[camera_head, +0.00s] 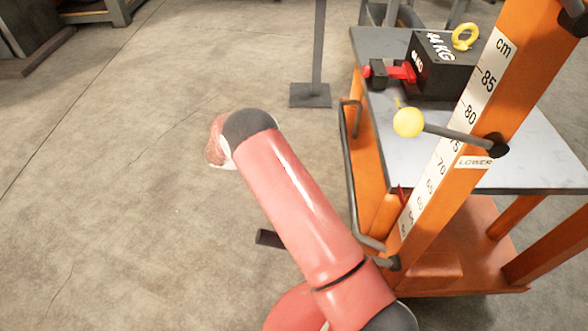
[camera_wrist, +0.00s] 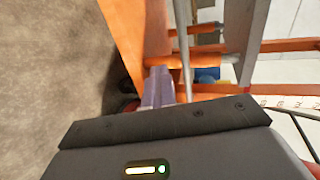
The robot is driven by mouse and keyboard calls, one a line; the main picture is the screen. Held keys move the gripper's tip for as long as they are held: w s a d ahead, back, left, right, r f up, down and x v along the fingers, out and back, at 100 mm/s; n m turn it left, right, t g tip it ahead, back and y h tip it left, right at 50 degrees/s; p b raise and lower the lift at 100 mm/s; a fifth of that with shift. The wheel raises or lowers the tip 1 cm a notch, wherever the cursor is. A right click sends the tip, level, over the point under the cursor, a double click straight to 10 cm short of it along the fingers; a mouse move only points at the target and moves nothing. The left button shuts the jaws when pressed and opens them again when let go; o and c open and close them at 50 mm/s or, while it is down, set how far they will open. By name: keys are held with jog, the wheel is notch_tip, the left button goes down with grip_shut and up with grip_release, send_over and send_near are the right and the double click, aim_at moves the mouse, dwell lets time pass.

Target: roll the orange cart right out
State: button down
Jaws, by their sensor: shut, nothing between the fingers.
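The orange cart (camera_head: 380,170) stands at the right in the head view, with a grey top and an upright scale mast (camera_head: 455,110). A grey bent-tube handle (camera_head: 350,180) runs along its left side. My red arm reaches across the floor just left of it, and my gripper's fingers cannot be made out there. In the wrist view my gripper (camera_wrist: 158,72) is shut and empty. Its fingertips appear close beside a grey bar (camera_wrist: 183,45), probably the handle, with orange cart frame behind. Whether they touch it I cannot tell.
A black 44 KG block (camera_head: 440,70) with a yellow ring and a red clamp (camera_head: 400,73) sit on the cart top. A yellow-knobbed lever (camera_head: 408,122) juts from the mast. A grey post on a base plate (camera_head: 310,95) stands behind. The floor (camera_head: 120,200) at left is clear.

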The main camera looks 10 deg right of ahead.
jog(key=shift+w+a+b, duration=0.25)
jog(key=shift+a, duration=0.75)
jog(key=shift+w+a+b, duration=0.25)
jog(key=shift+a, duration=0.75)
jog(key=c, duration=2.1)
grip_release()
jog(key=shift+c, duration=0.2)
jog(key=o, duration=0.5)
jog(key=shift+c, duration=0.2)
jog(key=shift+r, duration=0.15)
